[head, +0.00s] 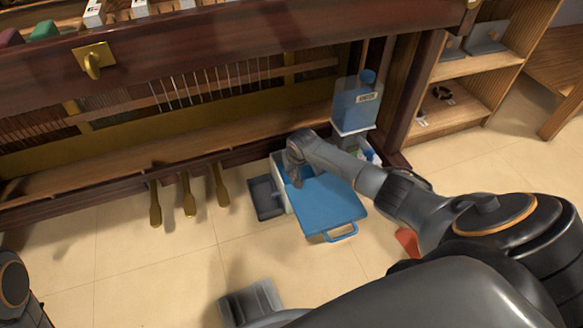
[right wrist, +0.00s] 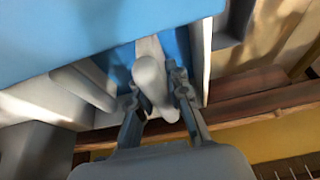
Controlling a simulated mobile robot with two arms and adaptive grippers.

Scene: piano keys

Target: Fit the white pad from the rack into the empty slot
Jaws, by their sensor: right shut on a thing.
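My right gripper (head: 297,176) reaches down into a white bin with a blue lid (head: 325,204) on the floor by the piano. In the right wrist view the fingers (right wrist: 160,100) are shut on a smooth, pale rounded piece (right wrist: 150,78), which I take for the white pad. Blue and white walls are close around it. In the head view the gripper's tip and the held piece are too small to make out clearly. I cannot pick out the empty slot or a rack for certain.
The dark wooden piano (head: 200,50) runs across the back, with brass pedals (head: 187,195) below. A wooden shelf (head: 460,100) is at the right. Floor in front is mostly clear.

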